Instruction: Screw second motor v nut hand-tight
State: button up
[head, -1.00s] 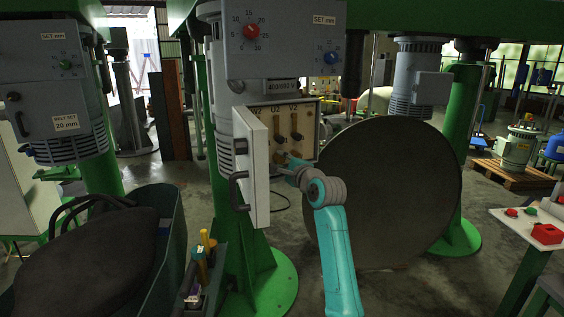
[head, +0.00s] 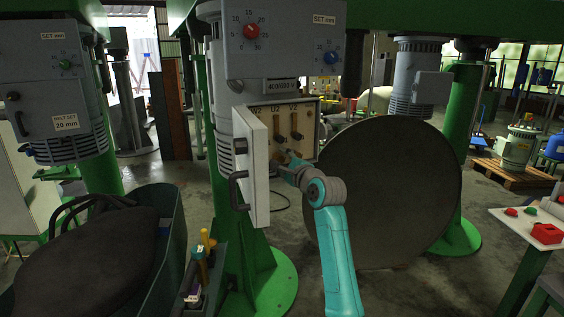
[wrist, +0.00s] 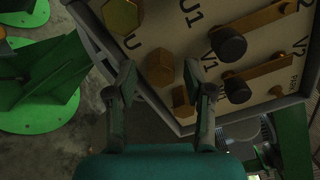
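The motor's open terminal box (head: 311,122) shows a pale board with brass bars and dark knobs. In the wrist view, the board (wrist: 172,35) has a large brass hex nut (wrist: 121,16) near the letter U. A second brass nut (wrist: 160,68) lies between my fingertips in the picture. A third (wrist: 183,101) shows close to the right finger. The letter by the second nut is not readable. My gripper (wrist: 160,78) is open, with visible gaps on both sides of that nut. In the head view, my gripper (head: 284,157) is at the board's lower edge, small and partly unclear.
The box's open door (head: 255,170) stands left of my gripper. A large round disc (head: 390,195) stands behind my arm. A tool holder (head: 197,275) and a dark bin (head: 170,235) are at lower left. A table with red buttons (head: 530,225) is at right.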

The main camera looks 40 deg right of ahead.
jog(key=shift+s, duration=0.1)
jog(key=s+a, duration=0.2)
jog(key=s, duration=0.9)
jog(key=shift+s, duration=0.35)
jog(key=shift+d, duration=0.1)
